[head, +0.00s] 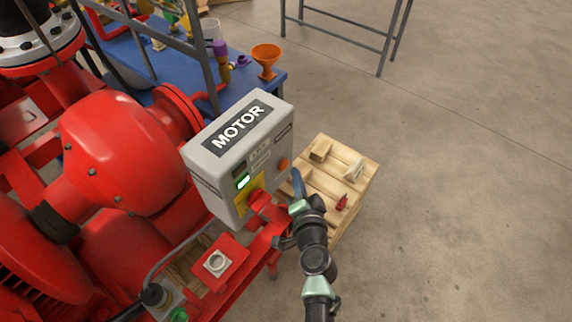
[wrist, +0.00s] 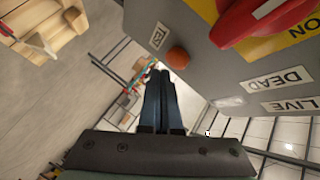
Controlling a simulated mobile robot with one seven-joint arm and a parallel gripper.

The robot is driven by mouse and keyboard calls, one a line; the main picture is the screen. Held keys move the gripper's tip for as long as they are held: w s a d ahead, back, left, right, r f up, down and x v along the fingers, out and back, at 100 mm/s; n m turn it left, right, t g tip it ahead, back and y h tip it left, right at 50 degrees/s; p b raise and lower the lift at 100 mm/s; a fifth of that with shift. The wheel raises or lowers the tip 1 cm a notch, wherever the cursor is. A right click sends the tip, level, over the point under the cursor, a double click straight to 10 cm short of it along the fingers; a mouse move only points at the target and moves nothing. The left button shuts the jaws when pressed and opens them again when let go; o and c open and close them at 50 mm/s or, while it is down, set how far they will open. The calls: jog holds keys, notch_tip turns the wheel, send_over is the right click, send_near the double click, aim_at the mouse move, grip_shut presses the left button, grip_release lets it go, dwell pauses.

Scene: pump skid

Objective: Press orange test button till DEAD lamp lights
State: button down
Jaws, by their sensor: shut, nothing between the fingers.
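The grey MOTOR box (head: 234,147) carries an orange test button (head: 283,164) near its right edge. In the wrist view the button (wrist: 178,57) sits beside a TEST label, just past my fingertips. My gripper (head: 296,172) is shut and empty, its dark blue fingers together (wrist: 163,74) close to the button; I cannot tell whether they touch it. The DEAD label (wrist: 280,78) lies nearer the red handle than the LIVE label (wrist: 290,104); the lit lamp appears to be in the DEAD row.
A red rotary handle (head: 259,200) on a yellow plate stands out from the box, near the button. A wooden pallet (head: 330,178) with small items lies on the floor behind my gripper. The red pump (head: 120,150) fills the left. The floor at right is clear.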

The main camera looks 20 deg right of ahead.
jog(key=shift+w+a, duration=0.3)
jog(key=shift+w+a, duration=0.3)
jog(key=shift+w, duration=0.1)
dwell(0.9)
dwell(0.3)
jog(key=shift+s+d+b, duration=0.3)
jog(key=shift+s+d, duration=0.25)
jog(key=shift+s, duration=0.2)
jog(key=shift+s+d+b, duration=0.45)
jog(key=shift+s+d, duration=0.35)
jog(key=shift+s, duration=0.2)
jog(key=shift+s+d+b, duration=0.4)
jog(key=shift+s+d, duration=0.35)
jog(key=shift+s, duration=0.2)
